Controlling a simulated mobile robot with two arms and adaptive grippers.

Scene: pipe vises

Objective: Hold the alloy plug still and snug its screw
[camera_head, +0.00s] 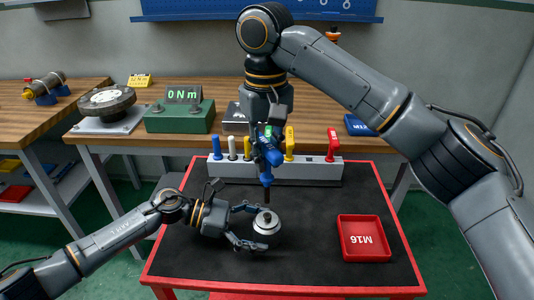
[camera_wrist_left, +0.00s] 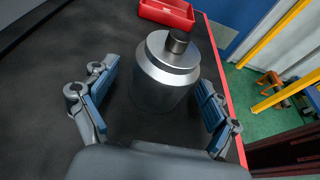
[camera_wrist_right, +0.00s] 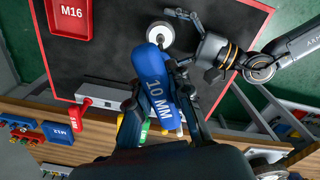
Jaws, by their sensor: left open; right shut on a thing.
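The alloy plug (camera_head: 267,223), a silvery cylinder with a dark screw (camera_wrist_left: 177,41) on top, stands upright on the black mat. My left gripper (camera_head: 258,227) is open around it, one finger on each side. In the left wrist view the plug (camera_wrist_left: 165,85) stands between the fingers, with gaps visible on both sides. My right gripper (camera_head: 268,142) is shut on a blue driver marked 10 MM (camera_wrist_right: 160,85). The driver points down, its dark shaft (camera_head: 266,191) above and behind the plug in the head view. Its tip appears apart from the screw.
A red M16 tray (camera_head: 364,238) sits right of the plug. A pale rack (camera_head: 315,172) with several coloured handles stands at the mat's back edge. On the wooden bench behind are a green box reading 0 Nm (camera_head: 180,115) and a round dark fixture (camera_head: 107,101).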

